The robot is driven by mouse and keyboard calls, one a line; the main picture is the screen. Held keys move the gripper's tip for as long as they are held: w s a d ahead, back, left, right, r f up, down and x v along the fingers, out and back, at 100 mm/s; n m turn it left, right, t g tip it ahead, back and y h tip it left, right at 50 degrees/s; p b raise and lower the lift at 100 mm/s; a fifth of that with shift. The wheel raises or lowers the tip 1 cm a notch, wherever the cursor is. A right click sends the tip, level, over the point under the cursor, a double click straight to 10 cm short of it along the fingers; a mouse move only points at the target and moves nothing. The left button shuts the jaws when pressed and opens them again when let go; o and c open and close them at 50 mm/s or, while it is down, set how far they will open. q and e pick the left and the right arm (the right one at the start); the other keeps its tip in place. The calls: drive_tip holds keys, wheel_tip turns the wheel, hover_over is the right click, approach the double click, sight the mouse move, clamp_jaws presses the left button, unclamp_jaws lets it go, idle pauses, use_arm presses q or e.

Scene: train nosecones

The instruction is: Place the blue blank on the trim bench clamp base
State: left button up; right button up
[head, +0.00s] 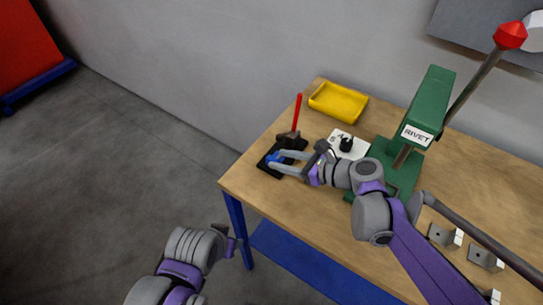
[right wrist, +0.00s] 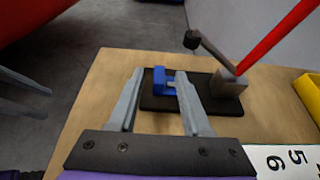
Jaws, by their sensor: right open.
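The blue blank (right wrist: 165,82) sits on the black plate of the trim bench clamp base (right wrist: 215,100), toward its left end in the right wrist view. In the head view the blank (head: 273,158) is a small blue patch, partly covered by my fingers. The clamp base (head: 266,171) has a grey block and a raised red lever. My right gripper (head: 275,160) is open, its fingers on either side of the blank with gaps visible in the right wrist view. My left gripper (head: 231,241) is low, off the table's front; its jaws are unclear.
The clamp stands near the left corner of the wooden table (head: 275,205). A yellow tray (head: 338,102) lies behind it. A white numbered card (head: 357,147) and a green rivet press (head: 428,105) stand to the right. Several grey parts (head: 445,236) lie at the right front.

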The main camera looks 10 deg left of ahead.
drive_tip(key=v, duration=0.7)
idle(1.0)
